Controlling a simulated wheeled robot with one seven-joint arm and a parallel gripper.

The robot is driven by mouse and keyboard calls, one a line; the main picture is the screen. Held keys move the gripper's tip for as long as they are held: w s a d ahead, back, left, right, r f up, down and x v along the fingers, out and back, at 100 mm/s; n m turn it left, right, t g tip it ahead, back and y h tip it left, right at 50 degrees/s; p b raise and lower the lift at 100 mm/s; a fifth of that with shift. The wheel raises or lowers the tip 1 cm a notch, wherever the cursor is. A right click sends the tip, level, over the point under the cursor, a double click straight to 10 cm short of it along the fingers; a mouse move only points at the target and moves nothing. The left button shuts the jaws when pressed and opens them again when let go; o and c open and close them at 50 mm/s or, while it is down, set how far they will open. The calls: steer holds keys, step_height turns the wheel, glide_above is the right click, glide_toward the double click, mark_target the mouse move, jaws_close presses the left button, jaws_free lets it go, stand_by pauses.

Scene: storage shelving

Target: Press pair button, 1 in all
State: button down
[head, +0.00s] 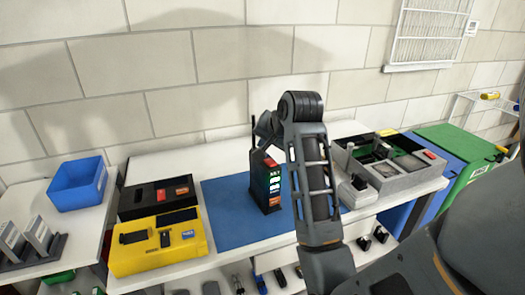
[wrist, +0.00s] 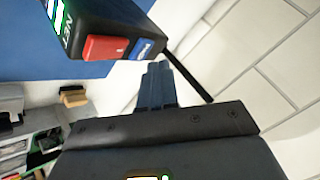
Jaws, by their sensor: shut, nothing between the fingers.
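A black upright device (head: 266,185) with a lit green-and-white screen and an antenna stands on the blue mat. In the wrist view its end face (wrist: 105,22) shows a red button (wrist: 106,47) and, beside it, a blue button (wrist: 146,49) with small white lettering, too blurred to read surely. My gripper (wrist: 158,68) is shut and empty. Its fingertips are just short of the blue button in the picture; I cannot tell whether they touch it. In the head view my arm hides most of the gripper, which is near the device's top.
The blue mat (head: 227,222) lies on a white bench. Left of it are a yellow case (head: 160,262), a black case (head: 136,208) and a blue bin (head: 77,184). A grey tray (head: 405,182) with parts stands at right. The antenna (wrist: 190,77) rises close to my fingers.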

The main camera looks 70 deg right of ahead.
step_height(320, 180, up, 5)
steer(key=p, duration=0.5)
steer(key=shift+p, duration=0.3)
stand_by(0.8)
steer(key=shift+a+f, duration=0.1)
steer(key=s+a+f+n+t, duration=0.1)
steer(key=s+a+f+n, duration=0.1)
steer(key=a+f+n, duration=0.35)
steer(key=s+a+f+n+t+y, duration=0.1)
steer(key=s+a+f+n+t, duration=0.1)
steer(key=a, duration=0.7)
steer(key=s+a+f+n+t, duration=0.1)
steer(key=a+f+n, duration=0.25)
steer(key=a, duration=0.35)
steer(key=s+a+r+n+t+y, duration=0.2)
steer(key=s+a+r+n, duration=0.1)
steer(key=s+a, duration=0.5)
steer(key=s+a+r+n+t+y, duration=0.2)
steer(key=s+a+r+n+y, duration=0.1)
steer(key=s+a, duration=0.5)
steer(key=shift+s+a+r+n, duration=0.25)
steer(key=shift+a+n, duration=0.15)
steer(key=shift+a, duration=0.25)
